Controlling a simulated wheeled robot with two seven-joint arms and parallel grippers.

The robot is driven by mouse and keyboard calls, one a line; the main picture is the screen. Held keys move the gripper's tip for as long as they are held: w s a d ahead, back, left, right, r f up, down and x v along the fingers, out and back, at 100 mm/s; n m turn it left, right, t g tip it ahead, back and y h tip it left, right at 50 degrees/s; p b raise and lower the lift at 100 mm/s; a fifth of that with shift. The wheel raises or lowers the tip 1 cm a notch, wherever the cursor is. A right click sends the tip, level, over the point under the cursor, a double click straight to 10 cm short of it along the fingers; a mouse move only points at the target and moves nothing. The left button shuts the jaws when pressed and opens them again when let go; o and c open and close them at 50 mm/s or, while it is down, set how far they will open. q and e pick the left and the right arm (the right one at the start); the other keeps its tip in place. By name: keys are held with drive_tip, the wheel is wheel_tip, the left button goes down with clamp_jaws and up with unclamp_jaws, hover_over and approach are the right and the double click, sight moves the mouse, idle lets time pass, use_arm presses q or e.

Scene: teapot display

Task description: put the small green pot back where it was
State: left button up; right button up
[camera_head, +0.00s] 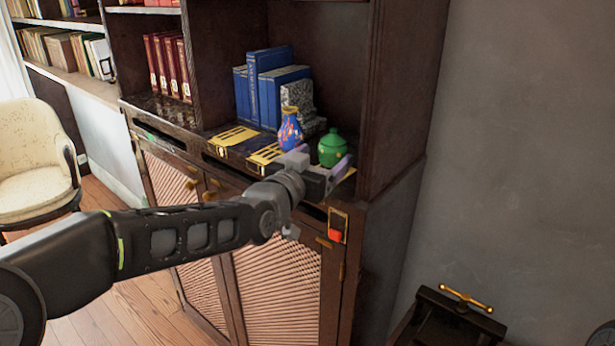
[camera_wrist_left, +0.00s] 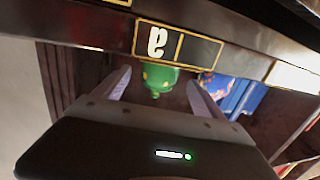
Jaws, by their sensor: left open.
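The small green pot (camera_head: 332,149) has a lid with a knob and looks upright at the right front of the cabinet's shelf. My left gripper (camera_head: 324,166) is at the shelf's front edge, just in front of the pot. In the left wrist view the pot (camera_wrist_left: 160,77) shows between the two spread fingers of the left gripper (camera_wrist_left: 158,82), with gaps beside it. The gripper is open. The pot's base is partly hidden by the gripper in the head view, so I cannot tell exactly what it rests on. My right gripper is not in view.
A blue patterned vase (camera_head: 290,132) stands close left of the pot. Blue books (camera_head: 275,88) and a speckled grey block (camera_head: 300,97) are behind. Yellow marked patches (camera_head: 233,137) lie along the shelf front. The cabinet's side wall (camera_head: 395,95) rises to the right.

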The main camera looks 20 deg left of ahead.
use_arm(q)
drive_tip(key=b+v, duration=0.1)
drive_tip(key=v, duration=0.6)
drive_tip(key=shift+b, duration=0.35)
drive_tip(key=shift+d+f, duration=0.1)
